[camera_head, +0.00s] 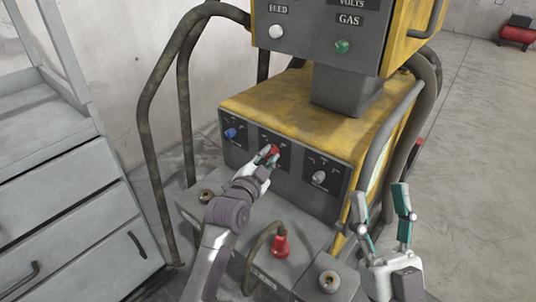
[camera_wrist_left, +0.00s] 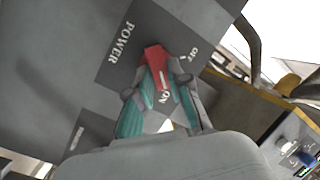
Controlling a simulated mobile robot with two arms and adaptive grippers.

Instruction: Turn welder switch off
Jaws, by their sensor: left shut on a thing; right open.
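The welder (camera_head: 280,100) is a yellow machine with a grey front panel. Its power switch is a red knob (camera_head: 272,151) in the middle of the lower panel. In the left wrist view the red knob (camera_wrist_left: 157,62) sits on a dark plate lettered POWER, with OFF and ON marks beside it. A pale line on the knob seems to point toward ON. My left gripper (camera_head: 265,157) is shut on the red knob, with its teal fingers (camera_wrist_left: 155,95) on either side of it. My right gripper (camera_head: 381,205) is open and empty, right of the welder's front.
A blue knob (camera_head: 230,133) and a grey knob (camera_head: 319,177) flank the red one. A red plug with cable (camera_head: 281,243) stands on the ledge below. Bent tubes (camera_head: 150,110) frame the welder.

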